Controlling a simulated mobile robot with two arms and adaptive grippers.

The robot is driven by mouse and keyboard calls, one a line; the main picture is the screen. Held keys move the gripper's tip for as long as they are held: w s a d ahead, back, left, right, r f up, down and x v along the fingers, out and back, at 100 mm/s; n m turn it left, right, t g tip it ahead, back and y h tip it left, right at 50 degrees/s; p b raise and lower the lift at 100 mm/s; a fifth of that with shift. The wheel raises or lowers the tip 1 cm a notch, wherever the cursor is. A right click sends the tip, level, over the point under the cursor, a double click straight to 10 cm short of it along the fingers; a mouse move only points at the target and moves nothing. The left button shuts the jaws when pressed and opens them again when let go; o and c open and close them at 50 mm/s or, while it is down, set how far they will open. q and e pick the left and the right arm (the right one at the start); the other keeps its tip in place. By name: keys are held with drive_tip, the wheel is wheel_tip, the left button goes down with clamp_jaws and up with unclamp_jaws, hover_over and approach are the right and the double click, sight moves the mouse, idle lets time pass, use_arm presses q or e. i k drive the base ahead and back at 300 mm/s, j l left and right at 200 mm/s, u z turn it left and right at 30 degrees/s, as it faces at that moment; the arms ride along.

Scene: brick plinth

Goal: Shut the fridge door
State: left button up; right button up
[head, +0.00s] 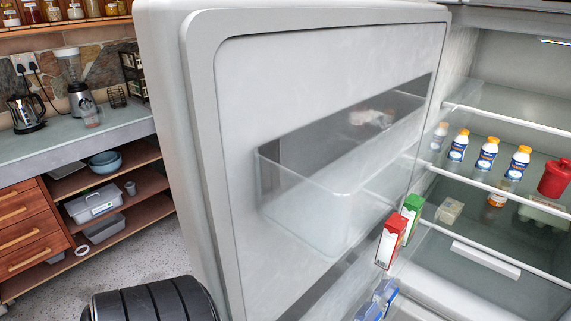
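The fridge door (330,85) stands wide open across the middle of the head view, with its white inner face and clear door bin (318,205) toward me. Its free edge is on the left, and its hinge side meets the fridge (455,75) at the right. The open fridge interior shows glass shelves with items on them. Neither my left gripper nor my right gripper is in view, so I cannot see whether either touches the door. The outer face of the door is hidden.
White bottles with blue labels (487,153), a red container (554,178) and cartons (391,240) are inside the fridge. At left stands a counter (75,132) with a kettle (25,112), a blender (80,98), drawers and open shelves. Grey floor (150,245) lies between counter and door.

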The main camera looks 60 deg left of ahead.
sight(290, 133)
drive_tip(key=j, duration=0.65)
drive_tip(key=k+j, duration=0.15)
drive_tip(key=j, duration=1.2)
drive_tip(key=k, duration=0.05)
